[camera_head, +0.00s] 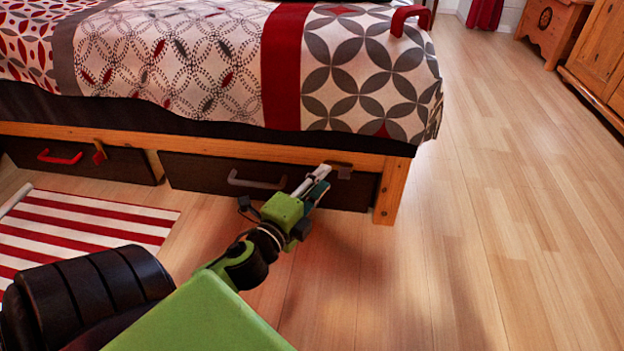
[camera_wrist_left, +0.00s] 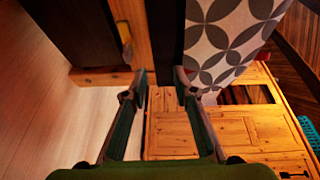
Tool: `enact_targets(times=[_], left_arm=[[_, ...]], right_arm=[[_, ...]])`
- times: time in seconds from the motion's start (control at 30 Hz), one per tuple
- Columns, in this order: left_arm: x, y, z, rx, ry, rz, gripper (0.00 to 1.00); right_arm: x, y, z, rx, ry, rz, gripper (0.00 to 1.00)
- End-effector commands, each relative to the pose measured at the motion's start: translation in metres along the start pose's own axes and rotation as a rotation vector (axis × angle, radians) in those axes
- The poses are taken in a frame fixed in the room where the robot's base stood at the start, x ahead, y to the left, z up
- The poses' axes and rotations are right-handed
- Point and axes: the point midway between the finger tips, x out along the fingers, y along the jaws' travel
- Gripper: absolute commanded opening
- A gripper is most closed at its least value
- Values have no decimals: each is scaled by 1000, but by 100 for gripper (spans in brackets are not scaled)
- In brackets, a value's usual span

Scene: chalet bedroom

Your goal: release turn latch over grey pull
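The drawer with the grey pull (camera_head: 255,181) is a dark panel under the bed's wooden rail. A small grey turn latch (camera_head: 343,171) sits at the rail's lower edge, near the drawer's top right. It seems to show in the left wrist view as a small piece (camera_wrist_left: 125,42) on the wood. My left gripper (camera_head: 322,172) is just left of the latch in the head view. In the left wrist view its fingers (camera_wrist_left: 161,78) are apart, with nothing seen held. The latch lies outside the fingers there; contact cannot be told. My right gripper is out of view.
A second dark drawer with a red pull (camera_head: 60,158) and a reddish latch (camera_head: 99,154) is on the left. The bed's corner post (camera_head: 391,190) stands right of the grey latch. A striped rug (camera_head: 90,228) lies left. Wooden floor (camera_head: 480,210) is clear to the right.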

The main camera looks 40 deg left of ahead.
Motion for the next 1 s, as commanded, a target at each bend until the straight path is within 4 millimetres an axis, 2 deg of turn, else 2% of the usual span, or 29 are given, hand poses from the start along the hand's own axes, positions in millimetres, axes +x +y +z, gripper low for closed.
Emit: enact_targets(times=[0.43,1.0], left_arm=[[-30,2,0,0,-1,2,26],[-32,0,0,0,-2,0,26]], right_arm=[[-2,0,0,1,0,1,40],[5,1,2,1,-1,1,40]])
